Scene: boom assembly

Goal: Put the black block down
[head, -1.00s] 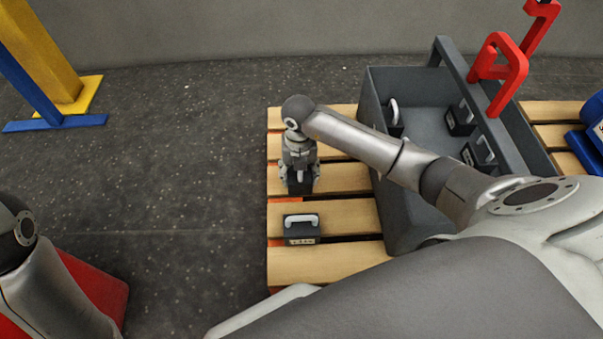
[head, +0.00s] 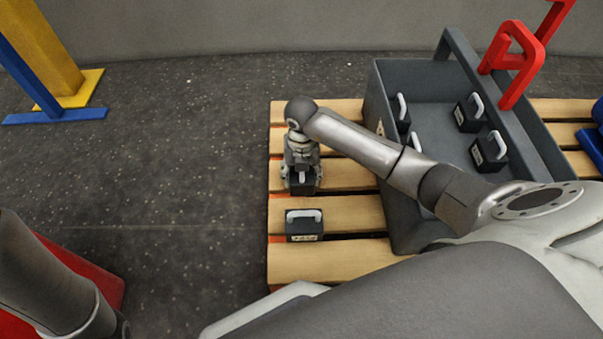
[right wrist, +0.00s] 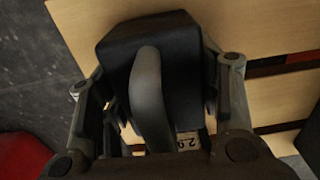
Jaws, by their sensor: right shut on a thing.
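The black block (head: 303,188) with a light handle is in my right gripper (head: 301,176), at the left part of the wooden pallet (head: 345,262). In the right wrist view the black block (right wrist: 185,60) fills the space between the fingers (right wrist: 155,105), with its grey handle toward the camera and a label partly showing. The block is upright, over or on the pallet slats; I cannot tell whether it touches them. My left arm shows at the lower left of the head view, but its gripper is out of view.
A second black block (head: 304,229) stands on the pallet, just nearer than the held one. A grey crate (head: 400,225) to the right holds several similar blocks. A red part (head: 514,62) is at the crate's far right. Dark floor lies left of the pallet.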

